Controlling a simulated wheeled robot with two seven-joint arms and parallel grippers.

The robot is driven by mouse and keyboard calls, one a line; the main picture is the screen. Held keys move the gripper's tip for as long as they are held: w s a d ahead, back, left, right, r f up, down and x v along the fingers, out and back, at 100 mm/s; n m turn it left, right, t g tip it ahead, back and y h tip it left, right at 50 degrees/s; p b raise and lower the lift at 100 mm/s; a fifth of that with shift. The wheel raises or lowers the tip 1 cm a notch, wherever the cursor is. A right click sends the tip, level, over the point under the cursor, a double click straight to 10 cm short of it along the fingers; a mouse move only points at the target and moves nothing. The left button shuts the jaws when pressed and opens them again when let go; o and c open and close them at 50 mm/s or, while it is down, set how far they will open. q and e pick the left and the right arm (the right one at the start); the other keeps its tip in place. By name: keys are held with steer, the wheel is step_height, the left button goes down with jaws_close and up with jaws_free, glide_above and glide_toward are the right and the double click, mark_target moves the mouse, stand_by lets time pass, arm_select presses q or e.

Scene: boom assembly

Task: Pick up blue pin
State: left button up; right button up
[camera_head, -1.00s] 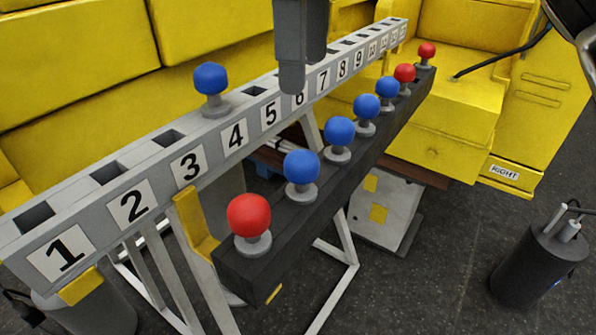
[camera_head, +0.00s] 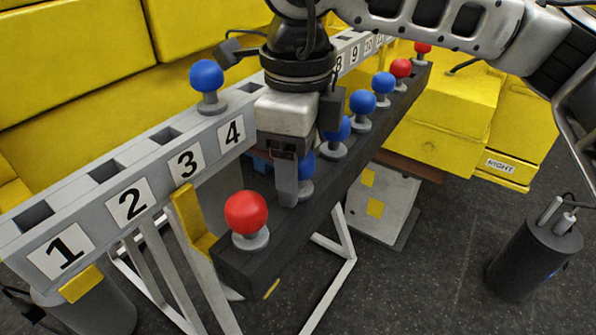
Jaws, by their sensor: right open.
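My right gripper (camera_head: 297,180) comes down from the top centre over the black rail (camera_head: 345,178). It is open, with one grey finger just left of a blue pin (camera_head: 306,168) on the rail. The gripper hides part of that pin, and I cannot tell whether they touch. Farther along the rail stand more blue pins, one partly hidden (camera_head: 338,132), then two in clear view (camera_head: 362,103) (camera_head: 383,83). Another blue pin (camera_head: 207,76) stands upright in the numbered grey beam (camera_head: 150,165). My left gripper is not in view.
A red pin (camera_head: 246,212) stands at the rail's near end, close to the gripper. Two red pins (camera_head: 401,68) (camera_head: 423,48) stand at the far end. Yellow machinery (camera_head: 70,60) is behind the beam. A dark cylinder (camera_head: 535,260) stands on the floor at right.

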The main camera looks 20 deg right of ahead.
steer(key=c, duration=1.2)
step_height(320, 180, up, 10)
steer(key=shift+b, duration=0.45)
